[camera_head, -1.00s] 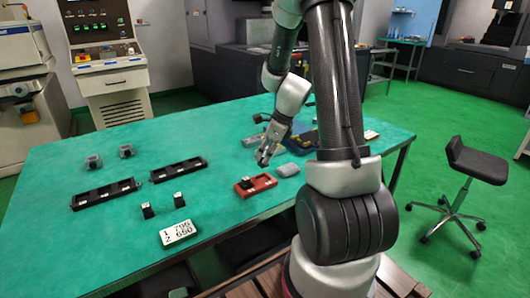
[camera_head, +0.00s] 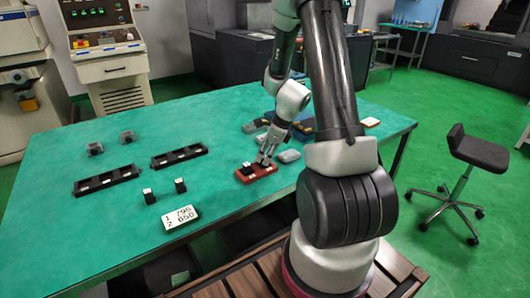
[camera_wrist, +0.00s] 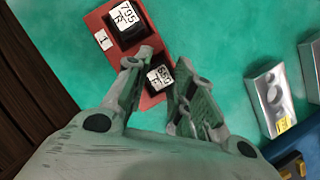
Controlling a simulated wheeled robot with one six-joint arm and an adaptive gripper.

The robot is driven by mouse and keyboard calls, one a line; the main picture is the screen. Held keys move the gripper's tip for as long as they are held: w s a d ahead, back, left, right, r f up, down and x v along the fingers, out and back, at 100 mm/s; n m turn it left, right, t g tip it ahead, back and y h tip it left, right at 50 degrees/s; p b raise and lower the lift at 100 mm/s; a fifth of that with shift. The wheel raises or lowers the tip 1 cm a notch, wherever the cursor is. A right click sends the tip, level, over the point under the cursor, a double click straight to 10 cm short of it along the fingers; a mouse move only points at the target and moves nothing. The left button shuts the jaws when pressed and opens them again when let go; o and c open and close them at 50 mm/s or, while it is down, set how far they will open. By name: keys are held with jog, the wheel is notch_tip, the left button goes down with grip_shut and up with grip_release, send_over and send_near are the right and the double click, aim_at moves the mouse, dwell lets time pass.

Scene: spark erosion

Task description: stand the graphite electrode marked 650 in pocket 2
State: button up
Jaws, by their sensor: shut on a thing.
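A red holder (camera_head: 257,174) lies near the table's front edge and also shows in the wrist view (camera_wrist: 101,22). A dark electrode marked 795 (camera_wrist: 126,22) stands at its end beside the label 1. My gripper (camera_head: 265,161) is shut on a second dark electrode (camera_wrist: 158,77) at the holder's other end. In the wrist view its white label is upside down and appears to read 650. The fingertips (camera_wrist: 156,72) grip its sides. I cannot tell whether it is fully down in the pocket, as the fingers hide the pocket and its label.
A card (camera_head: 180,216) reads 1 795, 2 650. Two small dark blocks (camera_head: 149,195) (camera_head: 180,185) stand behind it. Black racks (camera_head: 105,180) (camera_head: 180,156) lie farther back. A grey metal piece (camera_wrist: 271,100) lies right of the holder.

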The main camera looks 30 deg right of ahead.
jog(key=shift+f, duration=0.2)
dwell(0.5)
jog(key=o, duration=1.1)
jog(key=v, duration=1.2)
jog(key=shift+w, duration=0.1)
